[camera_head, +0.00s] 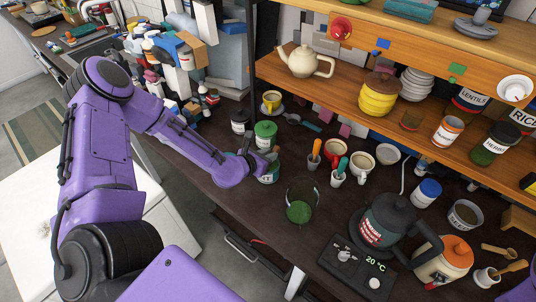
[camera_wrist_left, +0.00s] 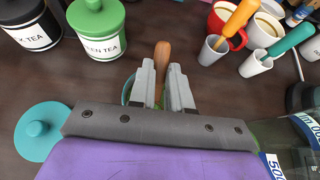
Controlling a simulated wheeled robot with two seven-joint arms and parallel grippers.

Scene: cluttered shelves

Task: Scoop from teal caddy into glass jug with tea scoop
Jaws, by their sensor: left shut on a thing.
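My left gripper (camera_head: 265,163) is shut on the tea scoop, whose brown wooden handle (camera_wrist_left: 162,58) sticks out between the fingers in the left wrist view. The scoop's bowl is hidden. The teal caddy (camera_head: 269,179) stands right at the gripper in the head view, largely covered by it. A bit of its teal rim (camera_wrist_left: 127,90) shows beside the fingers in the wrist view. Its round teal lid (camera_wrist_left: 37,131) lies on the table. The glass jug (camera_head: 300,207), with green in its bottom, stands to the right and nearer; its marked side shows in the wrist view (camera_wrist_left: 303,125).
A green tea caddy (camera_head: 265,133) and a black caddy (camera_head: 240,122) stand behind. Small cups with orange (camera_head: 313,161) and teal handles (camera_head: 338,177) stand right of the gripper. A dark kettle (camera_head: 384,222) on a scale (camera_head: 350,262) stands right of the jug.

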